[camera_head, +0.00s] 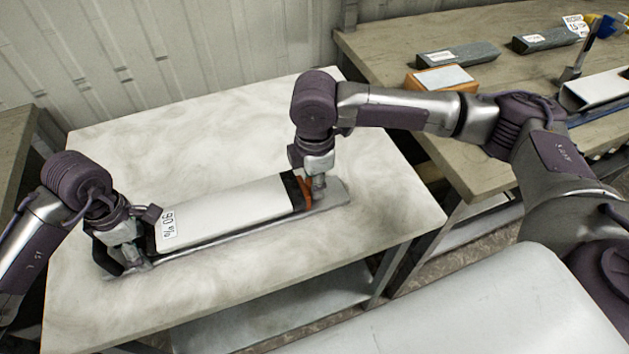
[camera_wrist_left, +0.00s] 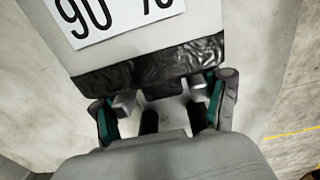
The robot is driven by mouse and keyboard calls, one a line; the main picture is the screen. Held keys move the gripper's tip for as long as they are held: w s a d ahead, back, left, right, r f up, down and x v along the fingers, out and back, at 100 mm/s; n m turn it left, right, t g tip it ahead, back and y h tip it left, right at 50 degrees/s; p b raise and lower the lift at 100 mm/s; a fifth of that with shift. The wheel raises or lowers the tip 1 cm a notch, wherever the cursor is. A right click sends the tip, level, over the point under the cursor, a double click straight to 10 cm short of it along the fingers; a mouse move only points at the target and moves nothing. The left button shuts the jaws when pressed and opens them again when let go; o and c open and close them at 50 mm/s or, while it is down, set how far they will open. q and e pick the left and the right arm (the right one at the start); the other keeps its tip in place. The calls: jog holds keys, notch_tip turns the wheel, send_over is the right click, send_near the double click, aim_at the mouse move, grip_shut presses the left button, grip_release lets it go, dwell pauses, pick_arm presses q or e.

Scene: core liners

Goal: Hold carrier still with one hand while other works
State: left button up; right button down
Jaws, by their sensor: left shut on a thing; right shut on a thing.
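The carrier (camera_head: 240,233) is a long grey tray lying on the pale table. A white core liner (camera_head: 228,208) with a "90 %" label and black ends lies along it. My left gripper (camera_head: 128,256) is shut at the carrier's left end, where a dark handle-like part shows. In the left wrist view, the left gripper (camera_wrist_left: 165,112) has its fingers either side of a small grey part beside the liner's black end (camera_wrist_left: 150,65). My right gripper (camera_head: 316,190) is shut at the right end, beside an orange-red part (camera_head: 304,190). What exactly its fingers grip is hidden.
The pale table (camera_head: 350,225) is clear around the carrier. A wooden bench (camera_head: 390,48) at the back right holds dark blocks (camera_head: 458,55), an orange box (camera_head: 441,79) and a white trough (camera_head: 600,89). A corrugated wall stands behind.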

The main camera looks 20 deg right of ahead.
aim_at(308, 181)
pick_arm(q)
jog(key=shift+d, duration=0.1)
pick_arm(e)
jog(key=shift+a, duration=0.6)
jog(key=c, duration=1)
grip_release()
jog(key=shift+r, duration=0.1)
notch_tip(308, 181, up, 12)
